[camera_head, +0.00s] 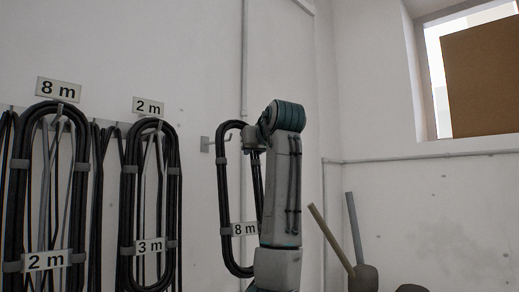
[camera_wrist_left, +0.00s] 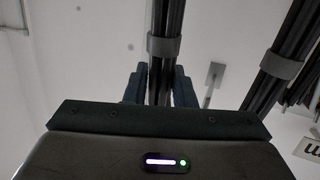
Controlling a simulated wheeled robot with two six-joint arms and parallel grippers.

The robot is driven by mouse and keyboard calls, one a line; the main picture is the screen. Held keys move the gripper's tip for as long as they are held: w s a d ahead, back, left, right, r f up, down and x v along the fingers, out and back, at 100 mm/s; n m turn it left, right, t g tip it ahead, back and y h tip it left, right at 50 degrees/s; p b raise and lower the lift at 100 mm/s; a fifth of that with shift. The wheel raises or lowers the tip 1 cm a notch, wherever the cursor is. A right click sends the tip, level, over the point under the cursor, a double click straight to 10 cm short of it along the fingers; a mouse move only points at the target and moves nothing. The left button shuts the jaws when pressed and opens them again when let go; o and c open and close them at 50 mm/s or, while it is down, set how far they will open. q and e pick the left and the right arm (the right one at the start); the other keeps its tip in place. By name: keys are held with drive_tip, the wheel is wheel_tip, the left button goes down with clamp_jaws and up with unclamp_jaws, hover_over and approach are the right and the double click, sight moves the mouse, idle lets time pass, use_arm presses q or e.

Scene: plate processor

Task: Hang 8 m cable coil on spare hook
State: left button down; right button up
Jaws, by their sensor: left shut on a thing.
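The black cable coil with an "8 m" tag (camera_head: 222,190) hangs upright near the wall, right of the other coils. A small grey hook (camera_head: 206,145) on the wall overlaps its upper left side; I cannot tell whether its tip passes through the loop. The coil's top is higher than the hook. My left gripper (camera_head: 257,143) is shut on the coil's upper right side. In the left wrist view its fingers (camera_wrist_left: 160,88) close around a black cable bundle (camera_wrist_left: 165,25) beside a grey band. The hook's plate (camera_wrist_left: 215,75) shows to the right. My right gripper is not in view.
Coils under wall signs "8 m" (camera_head: 58,90) and "2 m" (camera_head: 148,106) hang at the left, tagged "2 m" (camera_head: 46,261) and "3 m" (camera_head: 149,246). A pipe (camera_head: 244,60) runs down the wall. Two handles (camera_head: 331,240) stand at the lower right.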

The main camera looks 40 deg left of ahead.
use_arm(q)
drive_tip(key=shift+w+a+f+b, duration=0.15)
drive_tip(key=shift+a+f, duration=0.25)
drive_tip(key=shift+a, duration=0.4)
drive_tip(key=shift+a+f+b, duration=0.3)
drive_tip(key=shift+a+f, duration=0.05)
drive_tip(key=shift+a, duration=0.4)
drive_tip(key=shift+w+a+f+b, duration=0.15)
drive_tip(key=shift+a+f, duration=0.25)
drive_tip(key=shift+a, duration=0.4)
drive_tip(key=shift+s, duration=0.1)
